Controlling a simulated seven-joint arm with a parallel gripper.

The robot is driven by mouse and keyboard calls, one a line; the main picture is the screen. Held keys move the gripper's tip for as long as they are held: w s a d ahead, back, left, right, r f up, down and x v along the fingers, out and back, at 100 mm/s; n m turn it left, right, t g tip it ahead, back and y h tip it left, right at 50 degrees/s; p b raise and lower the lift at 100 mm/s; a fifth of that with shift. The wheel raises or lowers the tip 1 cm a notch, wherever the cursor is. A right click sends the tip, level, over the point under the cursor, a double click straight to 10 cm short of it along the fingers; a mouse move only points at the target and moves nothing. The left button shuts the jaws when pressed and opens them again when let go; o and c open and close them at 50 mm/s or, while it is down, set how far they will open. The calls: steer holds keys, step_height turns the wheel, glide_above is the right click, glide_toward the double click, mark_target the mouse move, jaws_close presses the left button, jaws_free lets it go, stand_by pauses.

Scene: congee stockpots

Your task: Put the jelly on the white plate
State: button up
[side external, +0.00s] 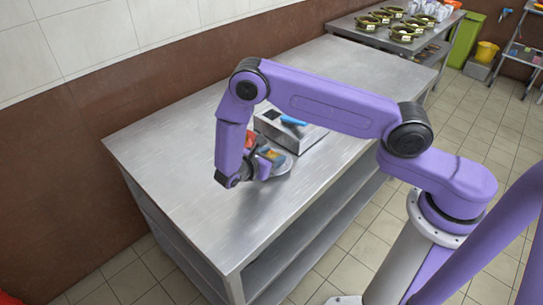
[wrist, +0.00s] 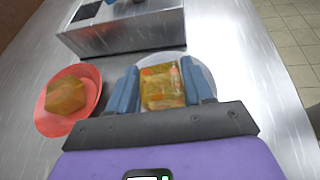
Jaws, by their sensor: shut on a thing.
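My gripper (wrist: 160,72) is shut on an amber-brown, block-shaped jelly (wrist: 162,88), with a blue finger on each side of it. The white plate (wrist: 208,73) lies behind and below the jelly in the wrist view, partly hidden by it and the fingers. I cannot tell whether the jelly touches the plate. In the side external view, the white plate (side external: 284,168) shows beside my gripper (side external: 264,166), which the arm partly hides.
A red plate (wrist: 91,78) with another brownish-amber piece (wrist: 66,96) on it is left of my gripper. A metal box (wrist: 120,32) stands beyond the plates, with a blue item (side external: 293,121) on top. The metal table (side external: 175,138) is otherwise largely clear.

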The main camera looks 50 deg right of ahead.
steer(key=shift+f, duration=0.35)
steer(key=o, duration=1.1)
steer(key=shift+c, duration=1.2)
steer(key=shift+a, duration=0.1)
steer(key=shift+v, duration=2.45)
steer(key=shift+r, duration=0.1)
step_height(320, 180, up, 7)
